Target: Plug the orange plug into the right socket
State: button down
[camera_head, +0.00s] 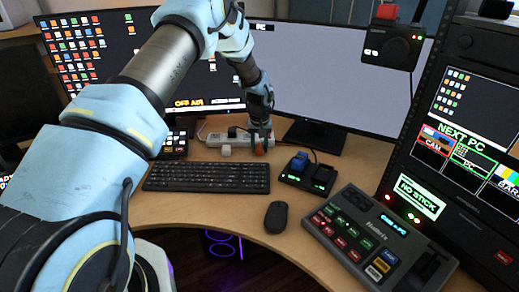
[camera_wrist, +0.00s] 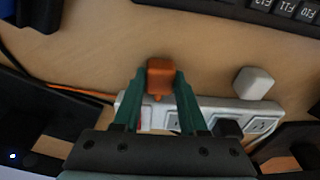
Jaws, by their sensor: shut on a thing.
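My gripper (camera_head: 260,140) is shut on the orange plug (camera_head: 260,149) at the back of the desk. In the wrist view the orange plug (camera_wrist: 160,75) sits between the green fingertips (camera_wrist: 160,85). The white power strip (camera_head: 216,138) lies just behind it; in the wrist view the strip (camera_wrist: 205,104) runs below the plug and partly behind the fingers. The plug shows beyond the strip's near edge, not in a socket. Uncovered sockets show between the fingers and at the strip's right end in the wrist view, with a black plug (camera_wrist: 228,129) between them. Contact with the desk is unclear.
A white plug (camera_wrist: 254,83) stands beside the strip; it also shows in the head view (camera_head: 226,151). The keyboard (camera_head: 207,177), a black dock with a blue thing (camera_head: 308,172) and a monitor stand (camera_head: 314,135) are close by. Cables run along the strip.

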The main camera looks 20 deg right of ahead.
aim_at(259, 146)
notch_tip(259, 146, up, 10)
jog(key=b, duration=0.2)
jog(key=shift+f+b, duration=0.1)
jog(key=shift+b, duration=0.3)
jog(key=w+p, duration=0.4)
jog(key=w, duration=0.4)
jog(key=shift+a+r+p, duration=0.2)
jog(key=shift+a+p, duration=0.1)
jog(key=shift+a, duration=0.1)
jog(key=shift+w+f, duration=0.1)
jog(key=shift+f+b, duration=1.4)
jog(key=shift+f, duration=1.45)
